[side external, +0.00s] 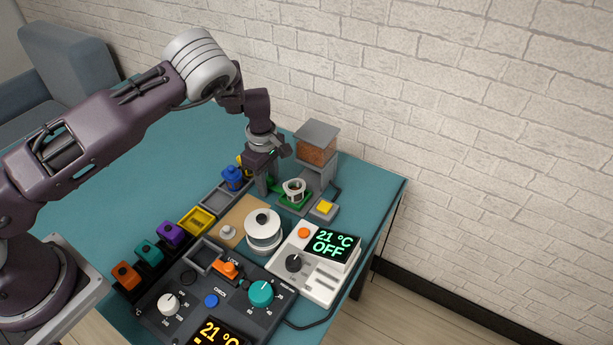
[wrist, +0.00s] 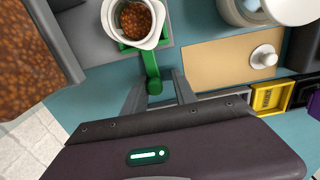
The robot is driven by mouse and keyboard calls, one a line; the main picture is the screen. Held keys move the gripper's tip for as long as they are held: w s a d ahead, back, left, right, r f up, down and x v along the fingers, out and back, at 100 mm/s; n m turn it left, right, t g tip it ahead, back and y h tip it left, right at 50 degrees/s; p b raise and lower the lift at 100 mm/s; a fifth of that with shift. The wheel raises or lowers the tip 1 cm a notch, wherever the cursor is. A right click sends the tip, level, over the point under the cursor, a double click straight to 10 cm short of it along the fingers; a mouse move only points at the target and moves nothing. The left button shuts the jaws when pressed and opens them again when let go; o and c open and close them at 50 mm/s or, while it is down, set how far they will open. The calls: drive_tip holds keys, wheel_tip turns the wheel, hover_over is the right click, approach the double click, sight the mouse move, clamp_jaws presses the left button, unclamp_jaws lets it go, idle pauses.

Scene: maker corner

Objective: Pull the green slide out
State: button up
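The green slide (side external: 286,203) sits at the foot of a grey dispenser, with a white cup (side external: 293,187) on it. In the wrist view the green slide (wrist: 151,62) shows as a bar ending in a round knob, and the cup (wrist: 107,16) holds brown pellets. My gripper (wrist: 160,83) is open, with one finger on each side of the knob and a gap visible to the right finger. In the side view my gripper (side external: 266,188) points down just left of the slide; its fingertips are partly hard to make out.
The dispenser's hopper (side external: 316,150) of brown pellets stands behind the slide. A yellow button box (side external: 324,208), a white round container (side external: 263,228), a tan board (side external: 238,218) and a white control box (side external: 328,275) stand nearby. Coloured bins line the left; open teal table lies beyond them.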

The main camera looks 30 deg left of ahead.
drive_tip(key=shift+w, duration=0.2)
idle(0.5)
drive_tip(key=shift+r, duration=3.5)
drive_tip(key=shift+r, duration=0.1)
drive_tip(key=s+d+r+m+t+h, duration=0.1)
drive_tip(key=s+r+m, duration=0.4)
drive_tip(key=r, duration=0.7)
drive_tip(key=s+d+r+m+t+h, duration=0.1)
drive_tip(key=s+r+m+h, duration=0.1)
drive_tip(key=s+r, duration=0.85)
drive_tip(key=s+a+r+m+t+y, duration=0.1)
drive_tip(key=s+r+m, duration=0.2)
drive_tip(key=s, duration=0.6)
drive_tip(key=s+a+r+m+t+y, duration=0.1)
drive_tip(key=s+r+m+t+y, duration=0.1)
drive_tip(key=s+m, duration=0.6)
drive_tip(key=shift+s+r+t, duration=0.3)
drive_tip(key=shift+s+r, duration=0.4)
drive_tip(key=shift+r, duration=0.05)
